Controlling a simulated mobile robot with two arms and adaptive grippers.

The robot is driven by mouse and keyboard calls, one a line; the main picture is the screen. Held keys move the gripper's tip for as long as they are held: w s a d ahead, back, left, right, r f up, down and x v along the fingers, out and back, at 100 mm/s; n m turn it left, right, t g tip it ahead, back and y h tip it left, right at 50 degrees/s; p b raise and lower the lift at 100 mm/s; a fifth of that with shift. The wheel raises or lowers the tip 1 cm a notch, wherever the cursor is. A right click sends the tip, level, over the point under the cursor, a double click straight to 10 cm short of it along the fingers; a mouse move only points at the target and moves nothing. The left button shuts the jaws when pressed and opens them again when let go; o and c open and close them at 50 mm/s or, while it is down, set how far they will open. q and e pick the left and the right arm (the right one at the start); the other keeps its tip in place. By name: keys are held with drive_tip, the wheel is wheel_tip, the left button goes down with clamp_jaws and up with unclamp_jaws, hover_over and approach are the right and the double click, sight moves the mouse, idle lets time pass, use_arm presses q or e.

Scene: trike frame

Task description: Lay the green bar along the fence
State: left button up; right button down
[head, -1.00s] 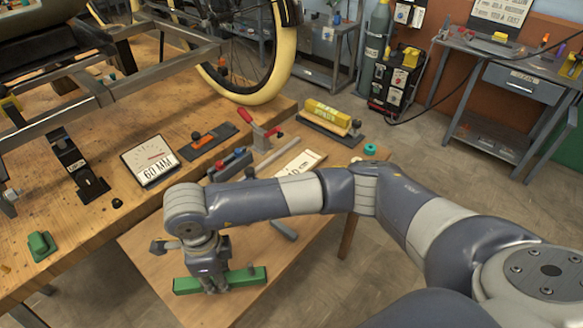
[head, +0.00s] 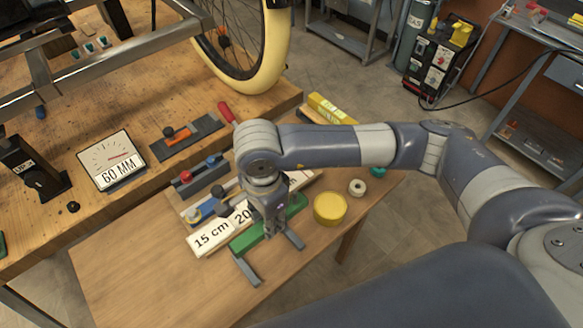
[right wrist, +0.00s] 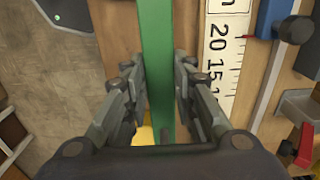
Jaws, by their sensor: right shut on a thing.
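The green bar (head: 245,241) is in the head view, beside the near long edge of the white ruler marked 15 cm (head: 212,236). My right gripper (head: 270,232) is shut on its middle from above; I cannot tell if the bar touches the table. In the right wrist view the bar (right wrist: 157,45) runs between my fingers, roughly parallel to the ruler (right wrist: 222,60) and apart from it. A thin grey rail (right wrist: 268,85), perhaps the fence, runs beyond the ruler. My arm hides part of this area in the head view. My left gripper is not in view.
A yellow round (head: 330,208) and a pale ring (head: 357,187) stand right of the bar. Two grey bars (head: 245,268) (head: 293,238) lie near my gripper. A block with red and blue knobs (head: 202,177) stands beyond. The table's near left (head: 140,270) is clear.

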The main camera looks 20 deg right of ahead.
drive_tip(key=w+d+p, duration=0.1)
drive_tip(key=w+d, duration=0.1)
drive_tip(key=w, duration=0.1)
drive_tip(key=w+d+p, duration=0.1)
drive_tip(key=w+d, duration=0.1)
drive_tip(key=w, duration=0.2)
drive_tip(key=w+d+f+p, duration=0.1)
drive_tip(key=w+d, duration=0.1)
drive_tip(key=w, duration=0.2)
drive_tip(key=shift+w+d, duration=0.2)
drive_tip(key=shift+w+d+f, duration=0.1)
drive_tip(key=shift+w+d, duration=0.3)
drive_tip(key=shift+w, duration=0.35)
drive_tip(key=shift+w+d+f+p, duration=0.15)
drive_tip(key=shift+w+p, duration=0.1)
drive_tip(key=shift+p, duration=0.2)
wheel_tip(320, 180, down, 3)
drive_tip(key=shift+r+p, duration=0.2)
drive_tip(key=shift+p, duration=0.25)
drive_tip(key=shift+f, duration=0.3)
